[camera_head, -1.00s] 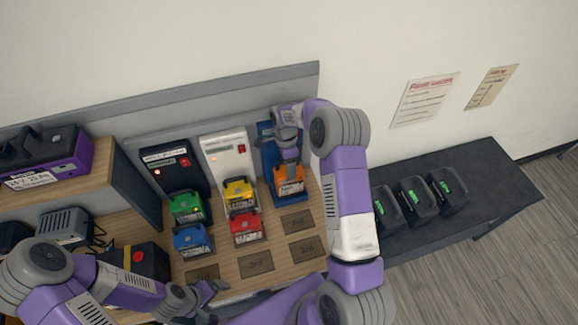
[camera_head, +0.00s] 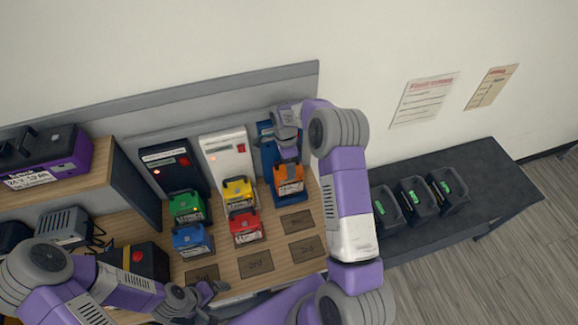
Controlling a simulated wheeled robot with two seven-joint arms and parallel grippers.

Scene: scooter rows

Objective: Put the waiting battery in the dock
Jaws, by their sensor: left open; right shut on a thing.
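An orange battery (camera_head: 289,181) sits at the blue dock (camera_head: 270,160), at the right end of the dock row. My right gripper (camera_head: 289,158) is shut on the top of the orange battery; its fingers are partly hidden by my wrist. A yellow battery (camera_head: 239,192) is at the white dock (camera_head: 228,154) and a green battery (camera_head: 186,207) at the black dock (camera_head: 170,165). A red battery (camera_head: 246,227) and a blue battery (camera_head: 192,241) stand on the wooden table in front of them. My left gripper (camera_head: 213,290) is open and empty near the table's front edge.
Dark marked squares (camera_head: 256,263) lie on the wooden table (camera_head: 225,268). Several black batteries with green marks (camera_head: 416,198) stand on the dark bench (camera_head: 490,180) at right. A black box with a red button (camera_head: 138,257) is at left. A purple-black case (camera_head: 45,160) rests on a raised shelf.

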